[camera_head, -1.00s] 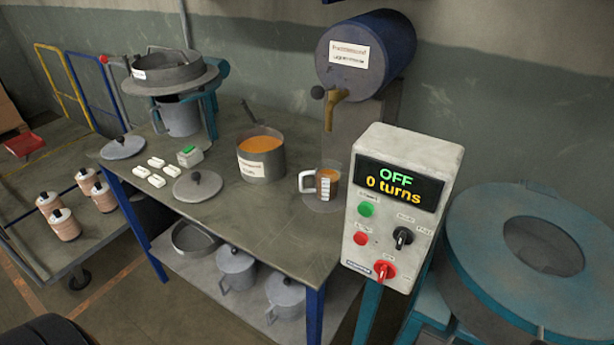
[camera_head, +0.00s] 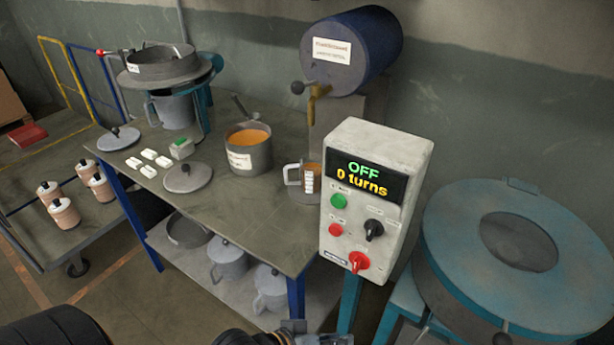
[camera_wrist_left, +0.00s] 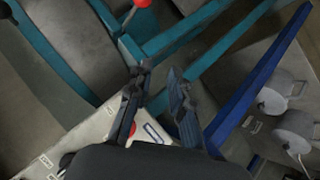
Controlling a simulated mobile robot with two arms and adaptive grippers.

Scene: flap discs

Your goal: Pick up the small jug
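The small jug (camera_head: 293,174) is a clear measuring jug with a white scale strip and a pale handle, holding orange-brown liquid. It stands upright on a disc at the right end of the workbench, below the drum's tap, partly hidden by the control box. My left gripper (camera_head: 318,335) shows at the bottom edge of the head view, in front of the bench and well apart from the jug. In the left wrist view its two fingers (camera_wrist_left: 160,85) are spread with nothing between them. The jug does not show clearly there. My right gripper is not in view.
The control box (camera_head: 386,143), reading OFF, stands close in front of the jug. A pot of orange liquid (camera_head: 247,155) and a lid (camera_head: 188,178) are to its left. The blue drum (camera_head: 352,50) with its tap is above. A teal round machine (camera_head: 455,225) stands right.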

